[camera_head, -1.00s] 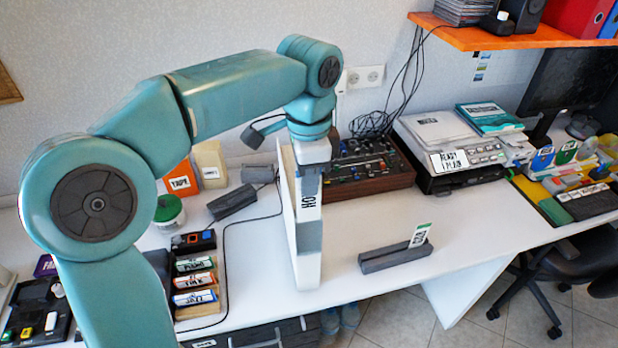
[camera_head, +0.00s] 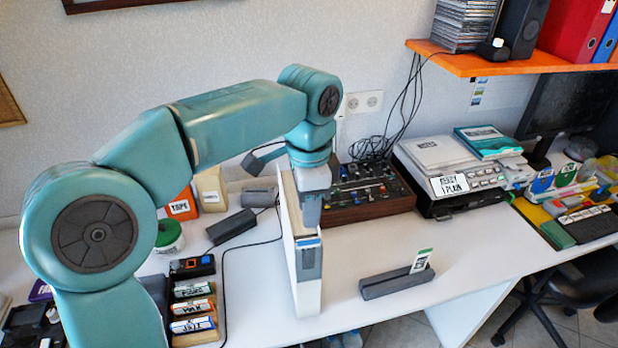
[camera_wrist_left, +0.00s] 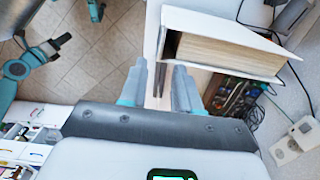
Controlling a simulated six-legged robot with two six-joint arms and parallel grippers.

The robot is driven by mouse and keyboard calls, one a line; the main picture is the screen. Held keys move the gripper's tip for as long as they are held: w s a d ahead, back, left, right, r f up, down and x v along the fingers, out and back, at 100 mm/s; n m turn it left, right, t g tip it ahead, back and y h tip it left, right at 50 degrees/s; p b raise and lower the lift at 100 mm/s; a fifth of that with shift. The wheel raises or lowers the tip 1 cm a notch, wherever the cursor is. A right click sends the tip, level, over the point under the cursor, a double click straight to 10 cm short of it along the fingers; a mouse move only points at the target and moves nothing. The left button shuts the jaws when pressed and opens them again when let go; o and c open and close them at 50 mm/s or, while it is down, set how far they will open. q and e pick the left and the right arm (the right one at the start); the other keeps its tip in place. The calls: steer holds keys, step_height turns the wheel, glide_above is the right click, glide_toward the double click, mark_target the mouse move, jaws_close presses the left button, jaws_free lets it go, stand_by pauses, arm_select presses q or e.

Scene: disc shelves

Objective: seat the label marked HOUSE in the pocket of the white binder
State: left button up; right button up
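The white binder (camera_head: 306,300) stands upright on the table, and its pages show in the left wrist view (camera_wrist_left: 225,52). A grey pocket (camera_head: 309,264) is on its spine. A blue-topped strip of a label (camera_head: 308,242) shows at the pocket's mouth; the rest is inside or behind the pocket, and no word can be read on it. My left gripper (camera_head: 310,220) is just above this strip, in front of the spine. In the left wrist view its fingers (camera_wrist_left: 160,90) stand apart with nothing seen held between them.
A dark grey holder (camera_head: 395,283) with a green-topped label (camera_head: 421,261) stands right of the binder. A rack of labels (camera_head: 193,308) is at left. A mixer (camera_head: 365,190) and a printer (camera_head: 455,180) stand behind. The table's front right is clear.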

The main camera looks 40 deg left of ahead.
arm_select(q)
step_height(320, 180, up, 12)
steer(key=p, duration=0.2)
steer(key=w+d+f+n+h, duration=0.1)
steer(key=w+d+f, duration=0.15)
steer(key=f, duration=0.75)
steer(key=w+d+f, duration=0.2)
steer(key=d+f, duration=0.1)
steer(key=f, duration=0.6)
steer(key=w+d+f+n+h, duration=0.1)
steer(key=w+d+f, duration=0.15)
steer(key=f, duration=0.75)
steer(key=s+d+f+n+h, duration=0.1)
steer(key=s+d+f+n, duration=0.15)
steer(key=f, duration=0.35)
steer(key=s+d+f+n, duration=0.1)
steer(key=s+d+f, duration=0.1)
steer(key=s+f, duration=0.35)
steer(key=s+d+f+n+h, duration=0.1)
steer(key=s+f+n, duration=0.4)
steer(key=s+f, duration=0.5)
steer(key=s+d, duration=0.1)
steer(key=s, duration=0.3)
steer(key=shift+d+f, duration=0.15)
steer(key=shift+f, duration=0.15)
steer(key=shift+w, duration=0.15)
